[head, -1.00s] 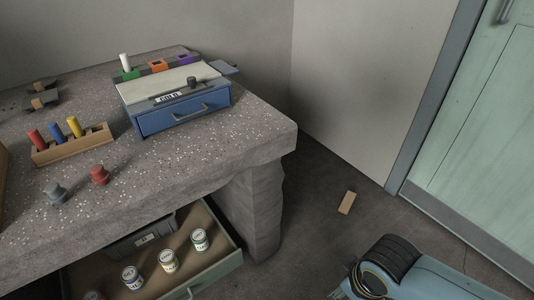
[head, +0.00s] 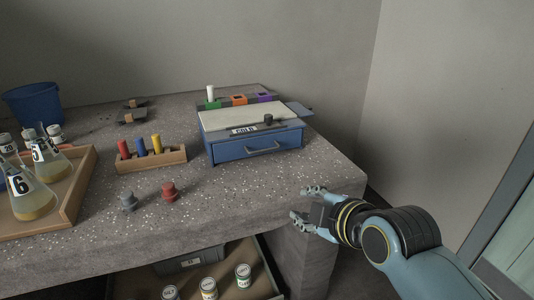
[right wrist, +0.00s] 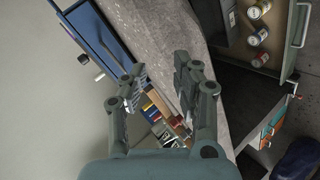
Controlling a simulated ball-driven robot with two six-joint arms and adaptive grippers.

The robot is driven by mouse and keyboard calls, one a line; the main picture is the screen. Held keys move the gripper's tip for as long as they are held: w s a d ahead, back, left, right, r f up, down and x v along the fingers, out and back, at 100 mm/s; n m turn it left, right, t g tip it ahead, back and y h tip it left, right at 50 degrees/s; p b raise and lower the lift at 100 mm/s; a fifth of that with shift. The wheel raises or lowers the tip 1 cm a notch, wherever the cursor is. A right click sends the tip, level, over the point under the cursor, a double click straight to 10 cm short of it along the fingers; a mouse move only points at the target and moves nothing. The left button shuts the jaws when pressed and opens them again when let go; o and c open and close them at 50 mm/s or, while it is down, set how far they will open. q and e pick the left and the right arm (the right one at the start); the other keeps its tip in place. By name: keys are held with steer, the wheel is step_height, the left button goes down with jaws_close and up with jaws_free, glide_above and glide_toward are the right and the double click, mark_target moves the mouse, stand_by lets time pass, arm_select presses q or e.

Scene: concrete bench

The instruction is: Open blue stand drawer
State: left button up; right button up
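The blue stand (head: 255,135) sits on the bench with a white top and a label on its upper front edge. Its drawer (head: 240,150) looks shut, with a grey handle (head: 262,149) on the blue front. My right gripper (head: 305,204) is open and empty at the bench's right front edge, to the right of and nearer than the stand, apart from the handle. In the right wrist view the open fingers (right wrist: 160,85) show with nothing between them, and the blue stand (right wrist: 100,35) is at upper left. My left gripper is not in view.
A wooden rack (head: 152,161) with red, blue and yellow pegs, a grey knob (head: 129,202) and a red knob (head: 169,191) stand left of the stand. A tray (head: 75,205) with flasks is far left. An open lower drawer (head: 266,268) holds jars.

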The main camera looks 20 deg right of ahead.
mark_target(265, 151)
steer(key=w+r+n+t, duration=0.1)
steer(key=w, duration=0.1)
steer(key=w+a+r+n+t, duration=0.1)
steer(key=w+n, duration=0.1)
steer(key=w, duration=0.1)
steer(key=w+a+r+n+t, duration=0.1)
steer(key=w+r, duration=0.1)
steer(key=shift+w+n+t, duration=0.3)
steer(key=shift+w+t, duration=0.05)
steer(key=shift+t, duration=0.05)
steer(key=b+x, duration=0.2)
steer(key=x, duration=0.7)
steer(key=shift+w+b, duration=0.2)
steer(key=shift+b, duration=0.15)
steer(key=shift+w+f, duration=0.15)
steer(key=shift+w, duration=0.4)
jaws_close()
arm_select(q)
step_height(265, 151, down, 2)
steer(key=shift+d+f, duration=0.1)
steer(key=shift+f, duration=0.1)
